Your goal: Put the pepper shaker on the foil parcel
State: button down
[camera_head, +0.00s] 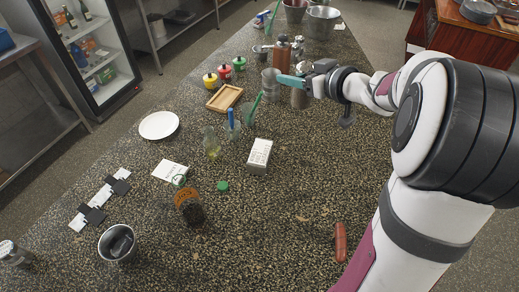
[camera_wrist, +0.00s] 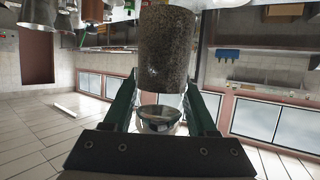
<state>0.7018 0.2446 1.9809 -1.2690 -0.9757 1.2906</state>
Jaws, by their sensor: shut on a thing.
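My gripper (camera_head: 292,81) is over the far part of the counter, its green fingers closed around the pepper shaker (camera_head: 300,98). In the wrist view the shaker (camera_wrist: 166,50) is a dark speckled cylinder with a shiny domed cap between the fingers (camera_wrist: 164,112). The shaker looks upright in the head view; I cannot tell whether its base touches the counter.
The counter's right middle is mostly clear around a sausage (camera_head: 340,242).

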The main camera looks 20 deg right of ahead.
jog(key=shift+s+d, duration=0.3)
jog(key=shift+d, duration=0.5)
notch_tip(320, 180, down, 10)
jog(key=f, duration=0.1)
send_over(256, 146)
notch_tip(256, 146, down, 7)
notch_tip(256, 146, down, 4)
jog(key=shift+w, duration=0.1)
jog(key=shift+f, duration=0.15)
jog(key=shift+c, duration=1)
grip_release()
